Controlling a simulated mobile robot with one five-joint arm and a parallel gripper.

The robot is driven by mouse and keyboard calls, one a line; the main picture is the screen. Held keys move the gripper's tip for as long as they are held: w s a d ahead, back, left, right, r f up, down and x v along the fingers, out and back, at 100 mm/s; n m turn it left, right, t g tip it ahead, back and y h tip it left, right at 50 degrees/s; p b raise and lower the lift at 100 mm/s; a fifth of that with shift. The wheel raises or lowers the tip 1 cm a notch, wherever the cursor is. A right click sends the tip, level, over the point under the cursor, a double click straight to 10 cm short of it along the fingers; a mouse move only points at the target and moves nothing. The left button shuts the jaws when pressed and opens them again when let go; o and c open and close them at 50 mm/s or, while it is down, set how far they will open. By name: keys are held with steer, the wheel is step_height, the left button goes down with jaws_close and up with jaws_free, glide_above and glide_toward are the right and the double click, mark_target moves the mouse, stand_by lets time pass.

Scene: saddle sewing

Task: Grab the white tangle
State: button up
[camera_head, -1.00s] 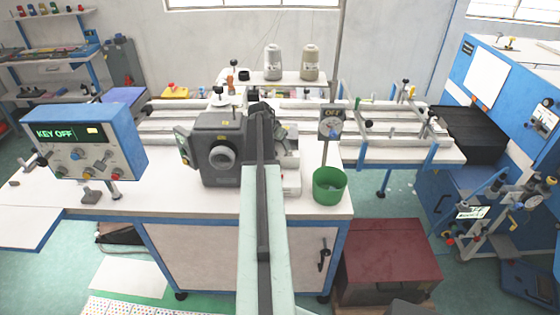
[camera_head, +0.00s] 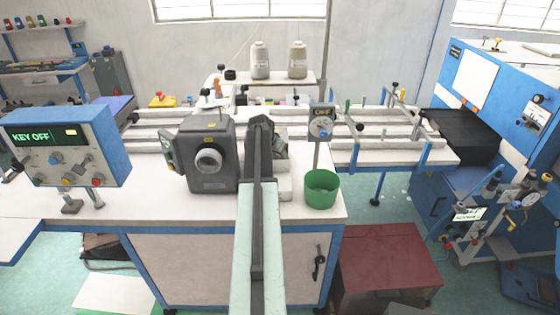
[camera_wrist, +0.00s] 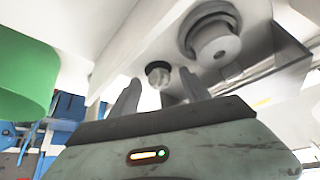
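I cannot clearly make out a white tangle in either view. In the wrist view, a small round whitish-grey thing (camera_wrist: 158,72) with a dark rim shows between and beyond my fingertips. I cannot tell whether it is the tangle or a machine part. My gripper (camera_wrist: 161,78) is open, its two dark fingers spread apart, with nothing visibly held. In the head view my arm reaches over the white table to the right side of the grey sewing machine head, and hides the gripper and the spot in front of it.
The grey machine head (camera_head: 208,155) stands left of my arm. A green cup (camera_head: 321,188) is to the right at the table edge; it also shows at the left in the wrist view (camera_wrist: 25,75). A blue control box (camera_head: 66,148) and two thread cones (camera_head: 260,62) stand around the table.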

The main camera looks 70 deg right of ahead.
jaws_close()
